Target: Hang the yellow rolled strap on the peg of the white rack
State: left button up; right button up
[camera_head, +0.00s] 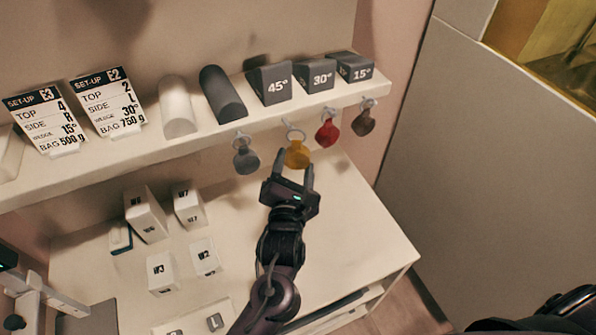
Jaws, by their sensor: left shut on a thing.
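The yellow rolled strap (297,154) is a small round yellow piece with a pale ring at its top. It is at the front edge of the white rack (205,141), between a grey strap and a red strap. Its ring overlaps a small peg (288,123) in the picture; I cannot tell whether the ring is around the peg or in front of it. My left gripper (295,166) reaches up from below and is shut on the yellow strap, one finger on each side. My right gripper is not in view.
Wedge blocks (270,84), rolls and set-up cards stand on top. Several white boxes (147,216) stand on the lower surface, left of my arm.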

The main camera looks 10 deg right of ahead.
aim_at(285, 165)
pick_arm(q)
jog(key=shift+w+a, duration=0.1)
jog(key=shift+w, duration=0.45)
jog(key=shift+w+a+f, duration=0.1)
jog(key=shift+w+a, duration=0.15)
jog(key=shift+w, duration=0.75)
jog(key=shift+w+a+f+b, duration=0.1)
jog(key=shift+w+f+b, duration=0.5)
jog(key=shift+b, duration=0.65)
jog(key=o, duration=1.1)
